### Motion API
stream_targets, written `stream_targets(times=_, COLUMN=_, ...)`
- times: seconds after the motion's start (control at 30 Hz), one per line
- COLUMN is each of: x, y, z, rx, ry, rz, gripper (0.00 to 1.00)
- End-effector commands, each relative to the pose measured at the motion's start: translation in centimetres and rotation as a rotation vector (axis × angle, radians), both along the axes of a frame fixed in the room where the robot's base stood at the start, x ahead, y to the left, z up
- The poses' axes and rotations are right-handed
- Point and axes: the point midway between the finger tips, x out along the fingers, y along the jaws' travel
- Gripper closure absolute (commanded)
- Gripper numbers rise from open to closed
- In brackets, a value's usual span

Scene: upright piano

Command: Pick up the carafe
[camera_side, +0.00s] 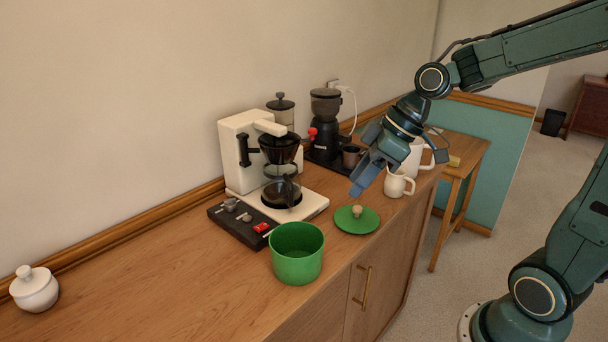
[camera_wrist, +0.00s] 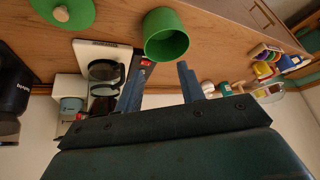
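The glass carafe (camera_side: 282,192) with a dark handle stands on the plate of the white coffee maker (camera_side: 237,150), below its dark filter basket. In the wrist view the carafe (camera_wrist: 104,71) shows left of my fingers, its black handle toward them. My gripper (camera_side: 357,188) hangs in the air to the right of the carafe in the side view, above the counter near the green lid. In the wrist view my gripper (camera_wrist: 164,67) has its two fingers apart with nothing held between them.
A green pot (camera_side: 297,254) and a green lid (camera_side: 356,219) stand in front of the coffee maker. A white pitcher (camera_side: 398,184) and a black grinder (camera_side: 325,135) are to the right. A white sugar bowl (camera_side: 34,289) is far left. The counter's left half is mostly clear.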

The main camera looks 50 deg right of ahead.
Motion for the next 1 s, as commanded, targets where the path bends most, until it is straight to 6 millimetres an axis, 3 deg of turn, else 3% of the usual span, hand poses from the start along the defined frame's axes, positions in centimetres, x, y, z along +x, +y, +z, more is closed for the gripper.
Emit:
stream_targets(times=0.5, x=7.0, y=-4.0, z=-4.3, rx=0.2, ry=-0.172, rz=0.21, gripper=0.61)
stream_targets(times=1.0, x=10.6, y=-10.2, z=-7.8, rx=0.371, ry=-0.467, rz=0.256, gripper=0.61)
